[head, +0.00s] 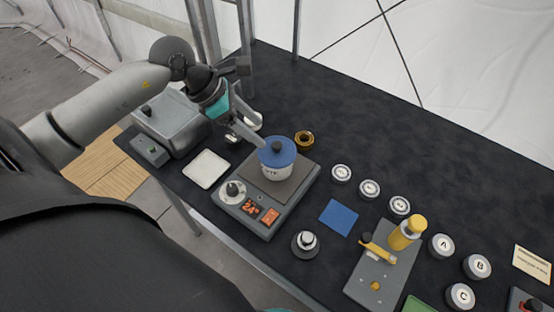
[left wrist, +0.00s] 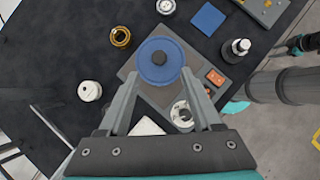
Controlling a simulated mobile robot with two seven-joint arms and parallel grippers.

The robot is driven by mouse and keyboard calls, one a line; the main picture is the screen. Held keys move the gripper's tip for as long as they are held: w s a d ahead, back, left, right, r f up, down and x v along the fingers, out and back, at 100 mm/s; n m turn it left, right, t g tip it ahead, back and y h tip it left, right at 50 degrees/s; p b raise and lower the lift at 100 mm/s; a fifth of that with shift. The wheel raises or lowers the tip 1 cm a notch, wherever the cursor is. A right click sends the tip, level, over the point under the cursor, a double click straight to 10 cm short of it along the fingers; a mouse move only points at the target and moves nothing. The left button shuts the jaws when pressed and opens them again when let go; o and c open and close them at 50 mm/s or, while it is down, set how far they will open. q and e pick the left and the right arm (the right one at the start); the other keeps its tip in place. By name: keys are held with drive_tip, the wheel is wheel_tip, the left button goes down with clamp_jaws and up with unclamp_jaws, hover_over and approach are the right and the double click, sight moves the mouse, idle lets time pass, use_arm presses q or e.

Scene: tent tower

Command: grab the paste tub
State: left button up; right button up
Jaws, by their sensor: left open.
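The paste tub (head: 277,160) is a white tub with a blue lid and dark knob. It stands upright on the dark plate of a grey heater or scale (head: 283,217). From above, its round blue lid (left wrist: 160,60) shows in the left wrist view. My left gripper (head: 259,142) is open and reaches down to the tub from behind left. In the left wrist view my left gripper (left wrist: 160,74) has one finger on each side of the tub. Whether the fingers touch it I cannot tell. No right gripper fingers can be made out.
A brass ring-like piece (head: 304,140) and a white cylinder (left wrist: 90,91) stand near the tub. A white tray (head: 206,168), a grey box (head: 168,125), a small knob weight (head: 306,243) and a blue square (head: 339,217) lie around. The back of the black table is clear.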

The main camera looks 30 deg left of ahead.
sight(276, 144)
use_arm(q)
drive_tip(key=shift+p+x, duration=0.45)
drive_tip(key=shift+x, duration=3.1)
clamp_jaws()
drive_tip(key=shift+r, duration=0.1)
